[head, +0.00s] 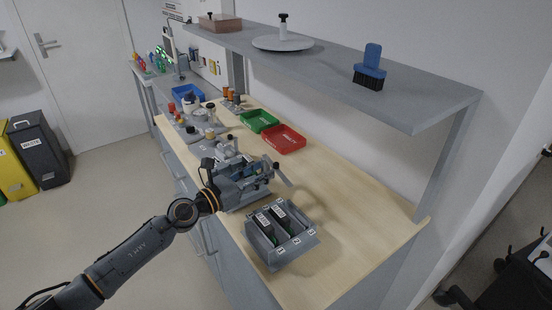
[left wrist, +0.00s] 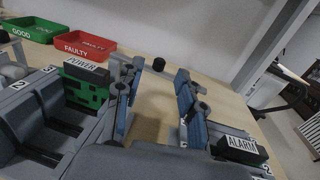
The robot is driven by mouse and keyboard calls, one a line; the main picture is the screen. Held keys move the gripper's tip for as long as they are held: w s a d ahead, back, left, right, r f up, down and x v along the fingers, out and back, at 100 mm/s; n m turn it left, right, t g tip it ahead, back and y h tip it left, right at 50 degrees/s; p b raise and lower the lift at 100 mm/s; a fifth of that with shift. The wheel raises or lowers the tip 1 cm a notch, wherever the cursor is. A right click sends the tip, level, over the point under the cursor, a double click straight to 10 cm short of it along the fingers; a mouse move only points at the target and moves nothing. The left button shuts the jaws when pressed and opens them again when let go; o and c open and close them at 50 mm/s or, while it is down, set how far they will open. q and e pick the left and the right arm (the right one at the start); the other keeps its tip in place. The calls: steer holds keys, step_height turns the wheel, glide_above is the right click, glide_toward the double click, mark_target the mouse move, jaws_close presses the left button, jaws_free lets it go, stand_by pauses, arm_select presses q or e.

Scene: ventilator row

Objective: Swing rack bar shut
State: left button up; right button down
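My left gripper (head: 262,178) reaches over the near part of the bench, beside a grey rack (head: 238,200) that it partly hides. In the left wrist view its two blue-padded fingers (left wrist: 158,98) stand wide apart, with bare wood between them. A grey bar (head: 283,175) sticks out at an angle just right of the gripper; its hinge and the rest of its length are hidden. A small black knob (left wrist: 158,64) shows beyond the fingertips; I cannot tell whether it belongs to the bar. A green module labelled POWER (left wrist: 86,80) sits in the rack at left. My right gripper is out of view.
A grey holder (head: 285,262) with black modules, one labelled ALARM (left wrist: 241,146), stands at the near end. Red FAULTY (head: 284,138) and green GOOD (head: 259,121) bins lie behind. A shelf (head: 400,100) overhangs the back. The bench's right part is clear.

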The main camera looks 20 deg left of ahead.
mark_target(274, 165)
arm_select(q)
steer(key=x, duration=0.6)
steer(key=shift+d, duration=0.1)
steer(key=shift+c, duration=0.4)
jaws_close()
